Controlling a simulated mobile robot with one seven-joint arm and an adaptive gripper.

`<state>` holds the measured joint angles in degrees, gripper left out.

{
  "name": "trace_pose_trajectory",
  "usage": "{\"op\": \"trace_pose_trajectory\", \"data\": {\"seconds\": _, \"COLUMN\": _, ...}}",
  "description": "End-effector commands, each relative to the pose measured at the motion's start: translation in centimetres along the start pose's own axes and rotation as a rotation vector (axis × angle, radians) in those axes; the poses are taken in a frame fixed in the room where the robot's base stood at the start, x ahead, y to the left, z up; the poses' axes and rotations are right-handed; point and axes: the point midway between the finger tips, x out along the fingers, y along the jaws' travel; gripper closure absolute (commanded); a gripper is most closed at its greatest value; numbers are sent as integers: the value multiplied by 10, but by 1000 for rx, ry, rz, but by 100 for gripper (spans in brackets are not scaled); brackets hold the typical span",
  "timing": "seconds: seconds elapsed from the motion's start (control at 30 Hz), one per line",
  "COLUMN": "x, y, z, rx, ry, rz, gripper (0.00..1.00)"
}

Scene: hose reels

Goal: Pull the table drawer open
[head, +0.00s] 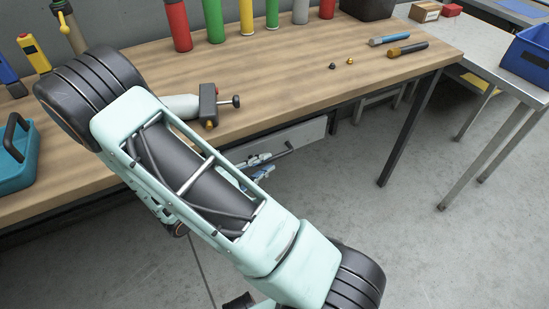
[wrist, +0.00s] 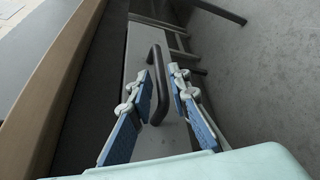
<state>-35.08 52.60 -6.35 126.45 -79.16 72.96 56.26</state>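The table drawer has a grey front (head: 306,136) under the front edge of the wooden table (head: 285,85). No gap into the drawer shows. In the wrist view the drawer front (wrist: 140,48) runs down the middle, with a dark bar handle (wrist: 158,58) on it. My gripper (wrist: 162,78) is open, its two blue-padded fingers on either side of the handle. I cannot tell whether either pad touches it. In the head view my gripper (head: 256,165) is at the handle (head: 277,155), and my arm hides part of the drawer front.
On the tabletop are coloured cylinders (head: 178,25), a tool with a black head (head: 208,104), two torch-like rods (head: 407,49) and a teal box (head: 14,160). A table leg (head: 409,130) stands right of the drawer. The floor (head: 440,220) in front is clear.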

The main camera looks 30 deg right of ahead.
Motion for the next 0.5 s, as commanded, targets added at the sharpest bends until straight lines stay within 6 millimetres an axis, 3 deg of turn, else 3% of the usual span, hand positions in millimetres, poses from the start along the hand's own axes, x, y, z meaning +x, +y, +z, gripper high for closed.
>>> {"op": "trace_pose_trajectory", "data": {"seconds": 0.2, "x": 36, "y": -1, "z": 0, "rx": 0, "ry": -3, "rz": 0, "gripper": 83}}
{"op": "trace_pose_trajectory", "data": {"seconds": 0.5, "x": 50, "y": 0, "z": 0, "rx": -1, "ry": 1, "rz": 0, "gripper": 83}}
